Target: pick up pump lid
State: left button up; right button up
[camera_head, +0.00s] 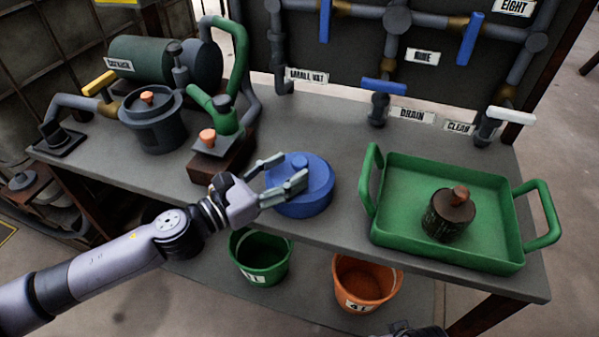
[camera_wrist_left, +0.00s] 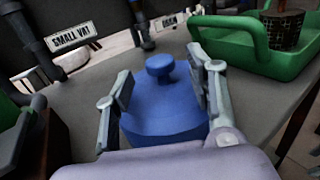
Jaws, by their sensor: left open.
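A round blue lid-like piece with a small knob on top (camera_head: 314,200) sits on the grey bench; I take it for the pump lid. It also shows in the left wrist view (camera_wrist_left: 160,110). My left gripper (camera_head: 288,172) is open, its fingers reaching over the near left part of the blue piece. In the left wrist view the fingers (camera_wrist_left: 160,80) stand on either side of it, the knob between and just beyond them. I cannot tell whether they touch it. A dark part at the head view's bottom edge may be my right gripper; its fingers are hidden.
A green tray (camera_head: 382,232) with a dark knobbed canister (camera_head: 448,214) stands to the right. A dark pot (camera_head: 153,122) and a green pump-like unit (camera_head: 226,122) stand left. Pipes with valves rise behind. Green (camera_head: 259,262) and orange (camera_head: 362,286) buckets stand below the bench.

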aim_at(301, 160)
pick_arm(q)
jog(key=x, duration=0.4)
jog(key=shift+w, duration=0.1)
jog(key=shift+c, duration=0.4)
grip_shut()
